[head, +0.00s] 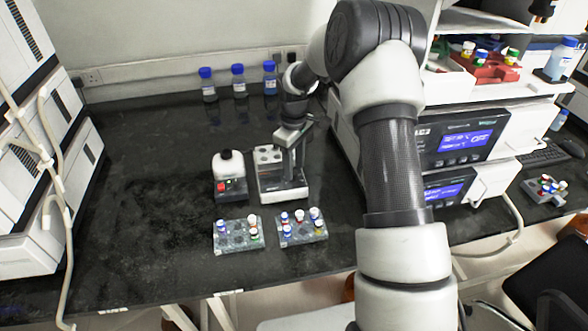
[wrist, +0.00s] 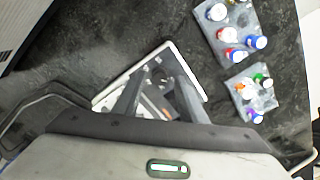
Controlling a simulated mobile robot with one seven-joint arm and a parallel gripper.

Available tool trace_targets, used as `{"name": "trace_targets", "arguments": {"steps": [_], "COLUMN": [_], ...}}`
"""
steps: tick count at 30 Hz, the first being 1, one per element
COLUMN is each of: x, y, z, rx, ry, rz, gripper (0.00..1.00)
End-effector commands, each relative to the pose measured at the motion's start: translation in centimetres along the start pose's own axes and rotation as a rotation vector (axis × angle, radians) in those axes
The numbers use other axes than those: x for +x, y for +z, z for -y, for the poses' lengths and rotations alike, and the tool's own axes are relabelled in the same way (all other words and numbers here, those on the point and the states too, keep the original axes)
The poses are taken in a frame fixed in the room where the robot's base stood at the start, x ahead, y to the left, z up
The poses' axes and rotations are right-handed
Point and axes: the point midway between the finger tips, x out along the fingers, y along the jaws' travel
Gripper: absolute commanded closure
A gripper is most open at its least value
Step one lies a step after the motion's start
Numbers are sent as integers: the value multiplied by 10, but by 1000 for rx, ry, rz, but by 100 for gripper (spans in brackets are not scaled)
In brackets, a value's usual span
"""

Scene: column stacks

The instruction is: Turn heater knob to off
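A small white and grey block device (head: 267,157) with round wells on top stands on the dark bench. My gripper (head: 293,178) points down over its right side in the head view. In the wrist view the white-edged device (wrist: 112,97) lies under my gripper (wrist: 158,68). The two grey fingers are apart, with small dark parts and a reddish spot visible between them. I cannot tell for sure which part is the heater knob, or whether a finger touches the device. Nothing is seen held.
A small device with a white top (head: 229,164) and red button stands to the left. Two vial racks (head: 238,238) (head: 302,234) stand in front. Blue-capped bottles (head: 238,82) stand at the back. Stacked instruments with blue displays (head: 466,140) are right. The bench's left middle is clear.

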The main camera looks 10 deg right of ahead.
Motion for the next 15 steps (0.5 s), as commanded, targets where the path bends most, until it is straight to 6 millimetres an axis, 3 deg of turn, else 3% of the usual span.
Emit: {"name": "trace_targets", "arguments": {"steps": [9, 15], "x": [-81, -124], "y": [-1, -1], "z": [-1, 0], "rx": [0, 0], "ry": [4, 3], "rz": [-4, -3], "gripper": [62, 62]}}
